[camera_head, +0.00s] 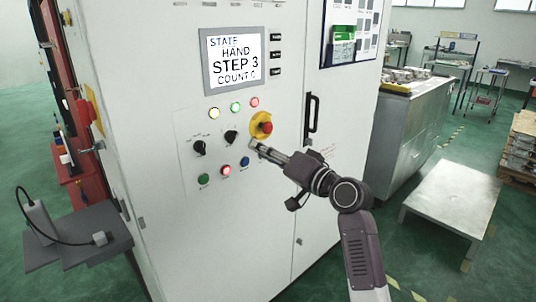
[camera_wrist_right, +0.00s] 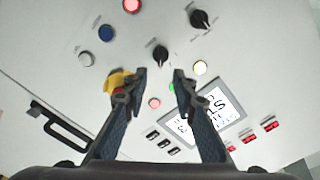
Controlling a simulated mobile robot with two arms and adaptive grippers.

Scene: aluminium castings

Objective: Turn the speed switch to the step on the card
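The machine's white front (camera_head: 270,215) carries two black rotary switches, a left one (camera_head: 199,148) with small marks around it and a right one (camera_head: 231,136). Their lettering is too small to read, so I cannot tell which is the speed switch. The screen (camera_head: 234,57) reads STATE HAND, STEP 3, COUNT 0. I cannot make out a step card. My right gripper (camera_head: 256,149) is just right of the switches, below the emergency stop. In the wrist view its fingers (camera_wrist_right: 158,82) are open and empty, with the right switch (camera_wrist_right: 160,54) beyond the gap. My left gripper is out of view.
The red emergency stop (camera_head: 265,127) on its yellow base is close above the right gripper. Lamps (camera_head: 235,107) sit above the switches; green, red and blue buttons (camera_head: 225,170) below. A door handle (camera_head: 311,118) stands to the right. A board (camera_head: 353,30) holds sheets and a green item.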

